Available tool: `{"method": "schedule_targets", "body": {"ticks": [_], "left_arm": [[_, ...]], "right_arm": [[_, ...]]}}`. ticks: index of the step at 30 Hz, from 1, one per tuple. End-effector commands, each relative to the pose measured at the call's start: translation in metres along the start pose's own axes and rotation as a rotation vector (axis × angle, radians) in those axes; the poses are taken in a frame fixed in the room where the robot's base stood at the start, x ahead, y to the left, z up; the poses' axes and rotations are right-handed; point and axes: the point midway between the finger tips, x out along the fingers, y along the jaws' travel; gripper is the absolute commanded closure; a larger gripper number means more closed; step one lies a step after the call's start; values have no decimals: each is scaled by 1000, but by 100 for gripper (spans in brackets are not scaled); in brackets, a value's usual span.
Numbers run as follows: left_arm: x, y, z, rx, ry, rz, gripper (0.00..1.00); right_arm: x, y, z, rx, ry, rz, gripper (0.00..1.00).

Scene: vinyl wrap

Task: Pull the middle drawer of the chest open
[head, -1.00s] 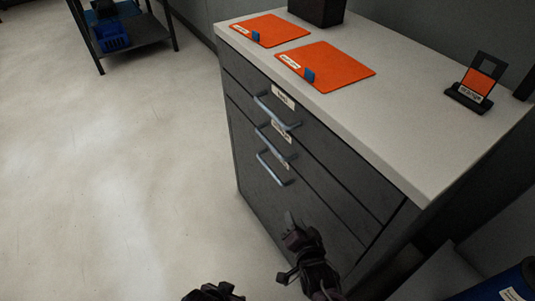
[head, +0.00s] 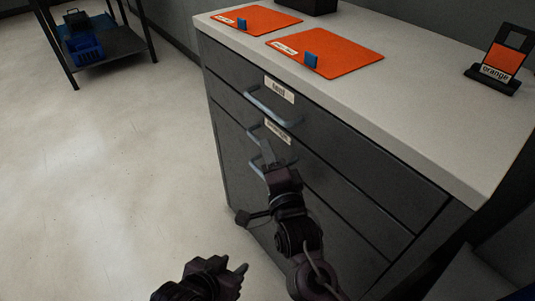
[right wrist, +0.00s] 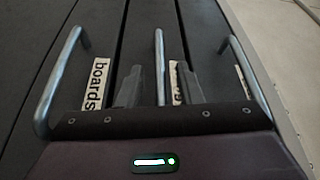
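The dark grey chest (head: 350,190) has three drawer fronts, each with a light bar handle, all shut. The middle drawer's handle (head: 254,131) is partly hidden by my right gripper (head: 268,155) in the head view. In the right wrist view the middle handle (right wrist: 160,60) runs between the two fingers of my right gripper (right wrist: 159,88), which are apart on either side of it. Whether they touch it cannot be told. My left gripper (head: 234,268) is low in the head view, away from the chest, its fingertips slightly apart and empty.
The top handle (head: 272,107) and the bottom handle (head: 256,165) are close by. Orange mats (head: 340,62) and an orange-labelled stand (head: 497,65) are on the pale chest top. Open floor (head: 110,180) lies left; a shelf rack (head: 105,45) stands farther back.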

Motion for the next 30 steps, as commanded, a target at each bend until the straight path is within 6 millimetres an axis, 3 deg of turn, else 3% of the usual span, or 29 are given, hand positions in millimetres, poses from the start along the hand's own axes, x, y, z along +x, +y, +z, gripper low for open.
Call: {"method": "schedule_targets", "body": {"ticks": [11, 19, 30], "left_arm": [[0, -1, -10, 1, 44, -2, 64], [0, -1, -10, 1, 43, -3, 64], [0, -1, -10, 1, 41, -3, 64]], "right_arm": [[9, 0, 0, 0, 0, 0, 67], [9, 0, 0, 0, 0, 1, 99], [9, 0, 0, 0, 0, 1, 100]]}}
